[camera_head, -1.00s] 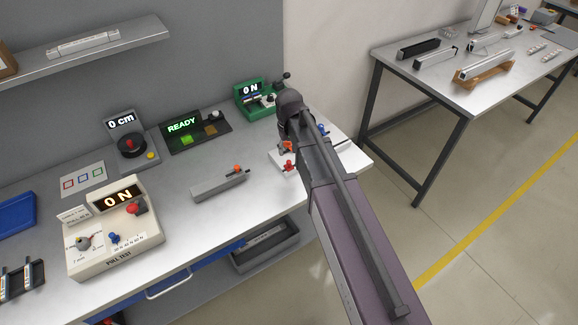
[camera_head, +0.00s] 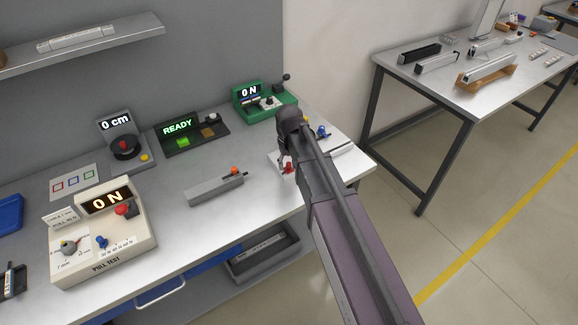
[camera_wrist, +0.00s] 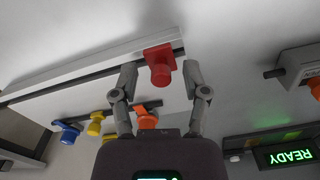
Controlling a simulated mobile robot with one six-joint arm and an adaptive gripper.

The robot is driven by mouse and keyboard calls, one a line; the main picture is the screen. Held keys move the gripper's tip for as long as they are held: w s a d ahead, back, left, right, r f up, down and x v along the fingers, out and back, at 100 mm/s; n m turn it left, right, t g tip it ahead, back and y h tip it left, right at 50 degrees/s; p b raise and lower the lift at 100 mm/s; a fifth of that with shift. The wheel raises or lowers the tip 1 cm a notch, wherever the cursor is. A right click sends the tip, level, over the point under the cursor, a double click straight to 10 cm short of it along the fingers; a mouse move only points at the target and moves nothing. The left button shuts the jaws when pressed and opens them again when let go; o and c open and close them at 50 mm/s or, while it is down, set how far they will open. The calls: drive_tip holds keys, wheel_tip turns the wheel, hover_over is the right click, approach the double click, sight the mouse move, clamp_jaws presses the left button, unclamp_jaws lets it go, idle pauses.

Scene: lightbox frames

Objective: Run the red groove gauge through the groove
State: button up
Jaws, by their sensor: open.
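The red groove gauge (camera_wrist: 160,62), a red block with a round knob, sits at the end of a dark groove (camera_wrist: 95,72) along a pale bar in the wrist view. My gripper (camera_wrist: 160,78) is open, with one finger on each side of the red knob; I cannot tell whether either finger touches it. In the head view the red gauge (camera_head: 288,168) shows just below my gripper (camera_head: 285,158), whose fingers are partly hidden by my arm. My arm also hides much of the pale fixture (camera_head: 345,149).
Orange (camera_wrist: 147,119), yellow (camera_wrist: 95,123) and blue (camera_wrist: 68,131) knobbed pieces stand beside the bar. A grey block (camera_head: 213,190) with an orange knob lies to the left on the bench. A green device (camera_head: 262,103) and the READY panel (camera_head: 190,134) stand behind.

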clamp_jaws()
drive_tip(key=shift+w, duration=0.1)
idle(0.4)
